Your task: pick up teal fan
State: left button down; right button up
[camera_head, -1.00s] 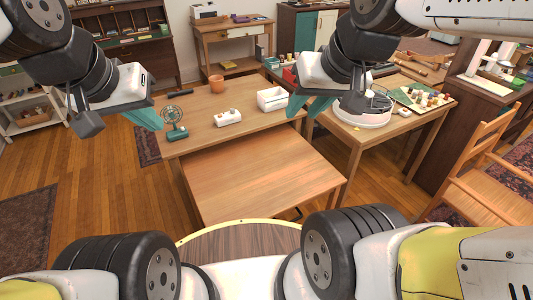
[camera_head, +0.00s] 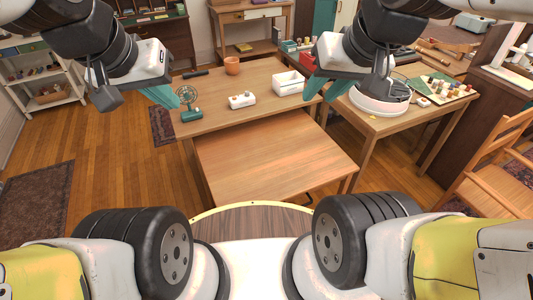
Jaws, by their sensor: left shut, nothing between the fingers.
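The teal fan (camera_head: 189,104) stands upright on the far left part of the wooden table, with a round caged head on a small teal base. My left gripper (camera_head: 163,96) has teal fingers and is shut and empty. In the picture its tips lie just left of the fan's head; I cannot tell the gap in depth, but no grip on the fan shows. My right gripper (camera_head: 322,89) hangs over the right part of the scene, near the white box and away from the fan. Whether its fingers are parted is unclear.
The wooden table (camera_head: 270,160) also bears a terracotta pot (camera_head: 232,66), a small white object (camera_head: 242,101), a white open box (camera_head: 288,83) and a dark bar (camera_head: 195,74). A side table at right holds a round white device (camera_head: 380,100) and a game board. The table's near part is bare.

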aim_at(190, 115)
jog(key=j, duration=0.75)
jog(key=i+j, duration=0.1)
jog(key=j, duration=0.3)
jog(key=i+j, duration=0.1)
jog(key=j, duration=0.3)
jog(key=i+j, duration=0.15)
jog(key=j, duration=0.25)
jog(key=i+j, duration=0.15)
jog(key=i, duration=0.3)
jog(key=i+j, duration=0.15)
jog(key=i, duration=0.25)
